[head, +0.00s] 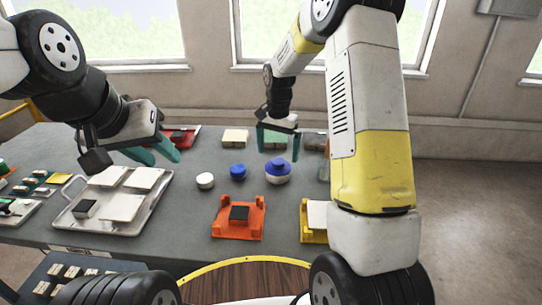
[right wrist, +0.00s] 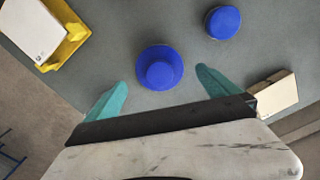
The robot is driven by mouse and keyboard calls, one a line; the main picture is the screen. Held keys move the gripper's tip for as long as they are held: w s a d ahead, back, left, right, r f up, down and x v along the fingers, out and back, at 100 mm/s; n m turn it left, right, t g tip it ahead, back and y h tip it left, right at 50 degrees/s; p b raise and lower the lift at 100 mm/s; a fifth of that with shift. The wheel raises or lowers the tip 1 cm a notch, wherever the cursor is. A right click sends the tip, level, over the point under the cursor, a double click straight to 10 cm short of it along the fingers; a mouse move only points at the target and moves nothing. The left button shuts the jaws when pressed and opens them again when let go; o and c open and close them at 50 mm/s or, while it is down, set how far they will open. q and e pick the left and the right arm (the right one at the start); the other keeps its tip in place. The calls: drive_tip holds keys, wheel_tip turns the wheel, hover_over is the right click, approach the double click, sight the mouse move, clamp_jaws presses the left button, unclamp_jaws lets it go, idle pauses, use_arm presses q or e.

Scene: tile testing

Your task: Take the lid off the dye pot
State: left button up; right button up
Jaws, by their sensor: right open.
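The dye pot (head: 278,178) is a round white pot with a blue lid (head: 277,165) on top, standing on the grey table. From above, the lid (right wrist: 160,68) shows as a blue disc with a round knob. My right gripper (head: 279,149) is open and empty above and just behind the pot. In the right wrist view its teal fingertips (right wrist: 161,77) lie on either side of the lid's near part, apart from it. My left gripper (head: 166,161) is open and empty over the left of the table, far from the pot.
A small blue round container (head: 237,171) and a white one (head: 205,181) stand left of the pot. An orange stand (head: 222,228) with a dark tile is in front. A yellow stand (head: 308,234) is at front right. A metal tray (head: 155,208) with tiles lies left.

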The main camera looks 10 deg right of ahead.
sight(278, 161)
wheel_tip(278, 161, down, 5)
drive_tip(key=shift+w+d+r, duration=0.1)
drive_tip(key=c, duration=1.3)
